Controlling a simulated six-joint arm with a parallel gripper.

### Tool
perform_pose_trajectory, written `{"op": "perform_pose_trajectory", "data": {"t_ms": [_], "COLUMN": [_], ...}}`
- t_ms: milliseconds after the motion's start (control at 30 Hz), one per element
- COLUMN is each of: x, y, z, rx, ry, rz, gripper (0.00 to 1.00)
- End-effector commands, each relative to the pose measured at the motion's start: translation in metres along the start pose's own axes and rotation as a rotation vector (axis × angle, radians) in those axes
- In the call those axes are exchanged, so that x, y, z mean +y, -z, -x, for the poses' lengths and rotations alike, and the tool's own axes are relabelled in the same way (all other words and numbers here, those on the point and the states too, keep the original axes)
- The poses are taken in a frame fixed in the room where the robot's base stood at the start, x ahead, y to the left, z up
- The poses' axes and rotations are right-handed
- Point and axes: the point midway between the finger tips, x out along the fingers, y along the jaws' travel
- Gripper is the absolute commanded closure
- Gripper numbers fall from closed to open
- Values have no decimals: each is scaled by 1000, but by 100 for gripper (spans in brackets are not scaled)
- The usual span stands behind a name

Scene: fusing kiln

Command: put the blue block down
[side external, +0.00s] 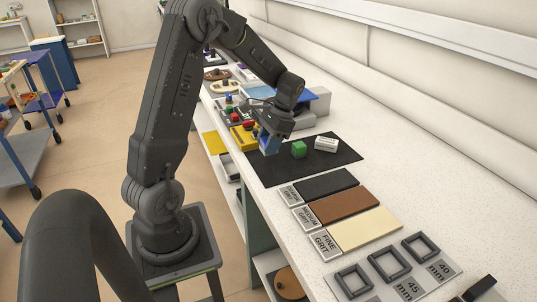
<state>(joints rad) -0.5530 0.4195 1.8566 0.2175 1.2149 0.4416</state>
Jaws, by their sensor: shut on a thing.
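The blue block (268,145) is between the fingers of my gripper (268,138), which is shut on it. It is at the far left part of the black mat (330,168); I cannot tell whether it touches the mat or hangs just above it. A green block (299,149) sits on the mat to the right of the blue block, apart from it. A white block with dark markings (326,144) lies farther right on the mat. My gripper hides part of the blue block's top.
Black, brown and cream grit pads (345,205) lie in front of the mat, with square frames (390,262) nearer. The mat's front part is bare. A wall runs along the counter's right side.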

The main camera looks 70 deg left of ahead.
Motion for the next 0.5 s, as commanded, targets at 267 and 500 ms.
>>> {"op": "perform_pose_trajectory", "data": {"t_ms": [267,500], "x": [1,0], "y": [14,16], "z": [-31,-37], "rx": [-4,0], "ry": [-2,0], "rz": [0,1], "gripper": [78,78]}}
